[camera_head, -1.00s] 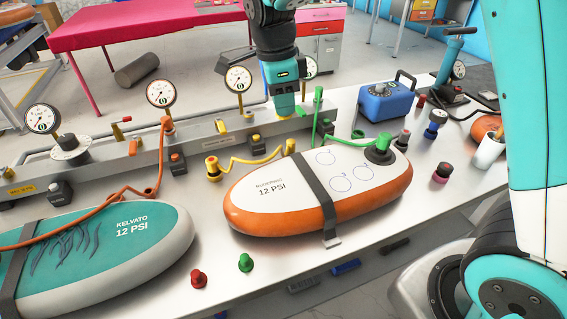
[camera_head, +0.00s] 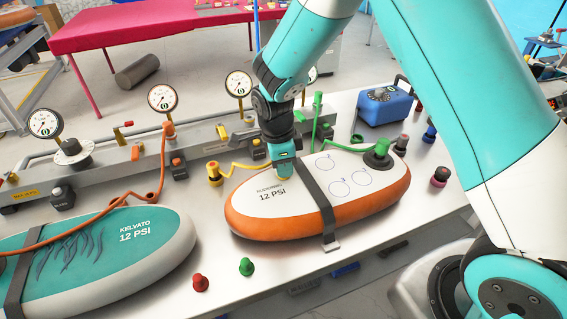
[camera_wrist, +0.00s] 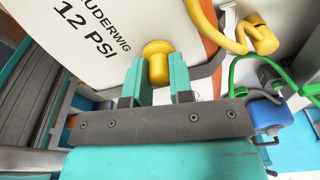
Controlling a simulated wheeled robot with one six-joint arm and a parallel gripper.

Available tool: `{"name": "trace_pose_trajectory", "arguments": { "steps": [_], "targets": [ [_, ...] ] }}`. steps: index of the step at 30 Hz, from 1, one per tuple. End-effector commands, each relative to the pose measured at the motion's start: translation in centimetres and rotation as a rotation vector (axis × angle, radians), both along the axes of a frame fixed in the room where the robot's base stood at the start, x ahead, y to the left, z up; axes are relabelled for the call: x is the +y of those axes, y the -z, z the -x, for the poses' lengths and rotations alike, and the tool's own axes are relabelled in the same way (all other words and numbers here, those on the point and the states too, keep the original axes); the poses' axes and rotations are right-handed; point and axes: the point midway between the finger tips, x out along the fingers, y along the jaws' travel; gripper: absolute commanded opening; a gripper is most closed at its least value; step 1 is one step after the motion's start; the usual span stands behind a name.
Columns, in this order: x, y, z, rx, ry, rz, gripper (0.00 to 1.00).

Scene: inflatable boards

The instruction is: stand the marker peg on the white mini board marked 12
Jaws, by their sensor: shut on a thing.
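The white mini board (camera_head: 300,205) with an orange side lies on the bench, marked 12 PSI, with a dark strap across it. In the wrist view its white top (camera_wrist: 105,50) shows the upside-tilted 12 PSI print. My gripper (camera_head: 283,168) is over the board's left part, just behind the print. In the wrist view my gripper (camera_wrist: 158,80) is shut on the yellow marker peg (camera_wrist: 158,62), whose rounded knob shows between the teal fingers. I cannot tell whether the peg touches the board.
A teal board (camera_head: 90,245), also marked 12 PSI, lies to the left. A yellow hose (camera_head: 236,168) and a green hose fitting (camera_head: 378,154) are close by. Red (camera_head: 201,283) and green (camera_head: 246,266) pegs stand at the front. A gauge rail (camera_head: 110,165) runs behind.

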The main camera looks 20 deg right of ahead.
Motion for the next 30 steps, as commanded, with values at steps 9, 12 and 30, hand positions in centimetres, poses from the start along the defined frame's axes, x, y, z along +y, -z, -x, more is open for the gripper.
{"name": "trace_pose_trajectory", "arguments": {
  "steps": [9,12,30],
  "targets": [
    [0.0,0.2,0.0,0.000,0.000,0.000,0.39],
    [0.0,0.2,0.0,0.000,0.000,0.000,0.47],
    [0.8,-6.2,-0.3,-0.007,-0.002,-0.002,0.47]
  ]
}}
